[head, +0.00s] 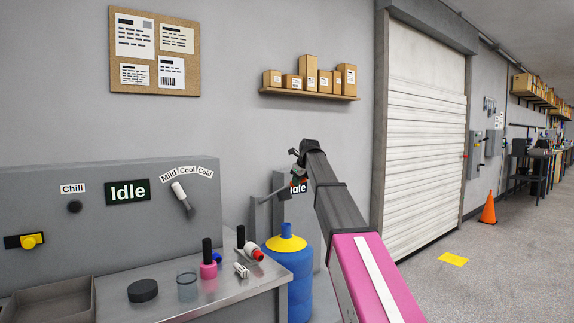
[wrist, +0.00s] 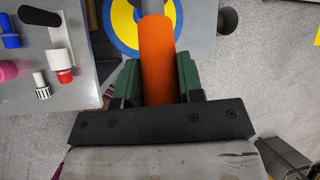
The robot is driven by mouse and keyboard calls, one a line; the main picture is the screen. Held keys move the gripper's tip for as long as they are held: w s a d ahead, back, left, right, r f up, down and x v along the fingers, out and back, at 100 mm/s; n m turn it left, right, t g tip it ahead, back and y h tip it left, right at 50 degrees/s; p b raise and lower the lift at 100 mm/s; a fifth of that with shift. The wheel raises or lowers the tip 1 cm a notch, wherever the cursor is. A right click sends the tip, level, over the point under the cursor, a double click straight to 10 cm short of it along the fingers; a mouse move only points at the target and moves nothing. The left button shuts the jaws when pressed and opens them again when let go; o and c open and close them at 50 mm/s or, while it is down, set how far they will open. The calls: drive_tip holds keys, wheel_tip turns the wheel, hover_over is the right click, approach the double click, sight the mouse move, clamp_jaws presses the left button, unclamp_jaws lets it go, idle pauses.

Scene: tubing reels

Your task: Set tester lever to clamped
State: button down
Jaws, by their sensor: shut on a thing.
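The tester lever shows in the wrist view as a thick orange handle (wrist: 160,58) on a grey rod (wrist: 152,6). My gripper (wrist: 160,78) has its green fingers on both sides of this handle, shut on it. A grey bar (head: 266,197) sticks out to the left there.
A blue drum with a yellow cone top (head: 286,244) stands just below the gripper. The steel bench (head: 215,290) at left bears bottles, a glass, a black puck (head: 142,290) and a grey tray (head: 52,302). A panel display (head: 128,191) reads "Idle".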

drive_tip(key=s+d+f+t+y, duration=0.1)
drive_tip(key=s+f+t, duration=0.1)
drive_tip(key=f, duration=0.7)
drive_tip(key=s+d+f+t+y, duration=0.1)
drive_tip(key=f+t+y, duration=0.1)
drive_tip(key=f, duration=0.7)
drive_tip(key=shift+s+d+f+m+t, duration=0.2)
drive_tip(key=shift+s+m+t, duration=0.1)
drive_tip(key=shift+s+t, duration=0.1)
drive_tip(key=shift+f, duration=0.1)
drive_tip(key=c, duration=0.8)
unclamp_jaws()
drive_tip(key=shift+o, duration=0.2)
drive_tip(key=v, duration=1)
drive_tip(key=shift+s+r, duration=0.25)
drive_tip(key=shift+s, duration=0.05)
drive_tip(key=shift+d, duration=0.15)
